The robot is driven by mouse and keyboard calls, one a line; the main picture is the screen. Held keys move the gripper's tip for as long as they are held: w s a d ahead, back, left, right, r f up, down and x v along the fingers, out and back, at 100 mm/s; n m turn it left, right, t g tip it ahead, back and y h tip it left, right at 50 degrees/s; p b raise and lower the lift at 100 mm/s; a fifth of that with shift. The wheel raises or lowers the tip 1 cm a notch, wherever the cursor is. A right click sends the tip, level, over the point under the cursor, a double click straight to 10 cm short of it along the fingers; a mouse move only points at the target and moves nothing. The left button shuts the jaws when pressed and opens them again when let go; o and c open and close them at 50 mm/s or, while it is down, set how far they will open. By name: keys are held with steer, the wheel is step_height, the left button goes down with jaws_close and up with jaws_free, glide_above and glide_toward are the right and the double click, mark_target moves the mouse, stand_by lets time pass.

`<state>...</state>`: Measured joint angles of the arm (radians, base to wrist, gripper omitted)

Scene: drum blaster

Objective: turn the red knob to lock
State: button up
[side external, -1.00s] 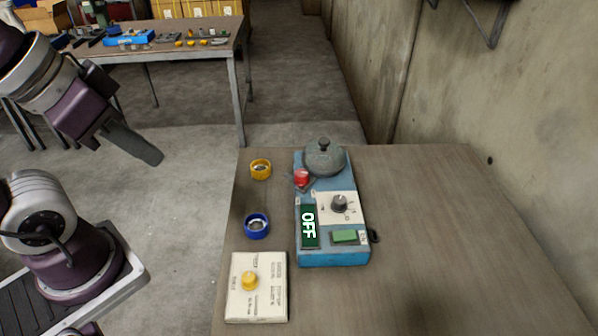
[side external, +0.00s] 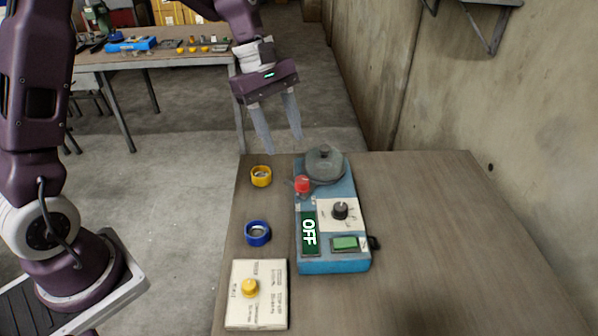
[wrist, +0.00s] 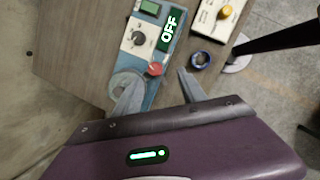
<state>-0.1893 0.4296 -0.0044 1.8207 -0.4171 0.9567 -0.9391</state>
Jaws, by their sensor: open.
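The red knob (side external: 303,184) sits on the left edge of the blue machine (side external: 333,264), beside its grey round lid (side external: 325,164). The machine's green display (side external: 309,234) reads OFF. My gripper (side external: 281,145) is open and empty, in the air above and behind the far end of the machine, with its fingers pointing down. In the wrist view the red knob (wrist: 155,68) lies between the directions of my two spread fingers (wrist: 160,88), apart from them.
A black dial (side external: 340,210) and a green button (side external: 344,243) are on the machine. A yellow ring (side external: 261,176), a blue ring (side external: 257,233) and a white box with a yellow knob (side external: 250,287) lie to its left. The table's right side is clear; a concrete wall stands beyond.

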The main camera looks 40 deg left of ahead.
mark_target(301, 178)
steer(key=f, duration=0.3)
steer(key=w+d+f+n, duration=0.1)
steer(key=f, duration=0.3)
steer(key=w+d+f+n, duration=0.1)
steer(key=f, duration=0.2)
steer(key=shift+w+d+f, duration=0.1)
steer(key=shift+w+f, duration=0.05)
steer(key=shift+w, duration=0.1)
steer(key=shift+h, duration=0.3)
jaws_close()
